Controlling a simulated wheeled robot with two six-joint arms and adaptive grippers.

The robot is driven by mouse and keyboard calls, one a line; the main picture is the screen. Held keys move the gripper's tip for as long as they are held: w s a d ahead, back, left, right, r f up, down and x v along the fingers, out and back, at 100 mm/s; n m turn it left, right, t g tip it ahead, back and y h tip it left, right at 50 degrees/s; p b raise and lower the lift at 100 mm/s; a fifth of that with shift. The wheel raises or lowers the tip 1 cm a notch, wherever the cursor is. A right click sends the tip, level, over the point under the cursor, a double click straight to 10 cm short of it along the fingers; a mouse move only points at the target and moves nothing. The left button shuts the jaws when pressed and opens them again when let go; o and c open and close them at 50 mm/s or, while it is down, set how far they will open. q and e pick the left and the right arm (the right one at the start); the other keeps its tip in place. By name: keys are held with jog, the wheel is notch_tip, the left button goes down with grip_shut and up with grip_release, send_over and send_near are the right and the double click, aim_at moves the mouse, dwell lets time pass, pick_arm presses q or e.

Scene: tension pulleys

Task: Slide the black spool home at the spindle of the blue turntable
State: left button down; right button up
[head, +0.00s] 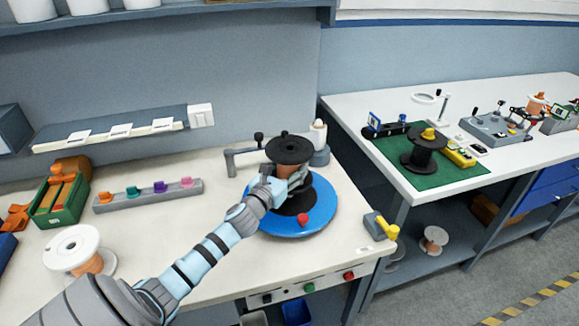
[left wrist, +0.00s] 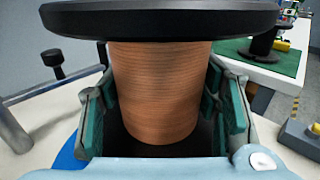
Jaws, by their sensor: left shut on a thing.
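The black spool (head: 289,148), wound with copper-coloured wire, stands upright over the middle of the blue turntable (head: 325,205). My left gripper (head: 283,183) is shut around its wound core. In the left wrist view the spool's black top flange (left wrist: 160,18) spans the top, and the green-padded fingers (left wrist: 160,110) flank the copper winding (left wrist: 160,85). The spindle is hidden by the spool. I cannot tell whether the lower flange touches the turntable. A red knob (head: 302,219) sits on the turntable's near side. My right gripper is not in view.
A grey post with an arm (head: 232,165) stands left of the turntable. A yellow-handled block (head: 381,226) sits at the bench's right edge. A white spool (head: 72,248) and a rack of coloured knobs (head: 148,194) are at left. Another black spool (head: 423,150) stands on a green mat.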

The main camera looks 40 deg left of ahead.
pick_arm(q)
jog(key=shift+f+b, duration=1.05)
jog(key=shift+f, duration=0.35)
jog(key=shift+f, duration=0.15)
dwell(0.4)
jog(key=shift+f+b, duration=1.05)
jog(key=shift+f, duration=0.35)
jog(key=shift+f, duration=0.1)
jog(key=shift+f, duration=0.15)
dwell(0.3)
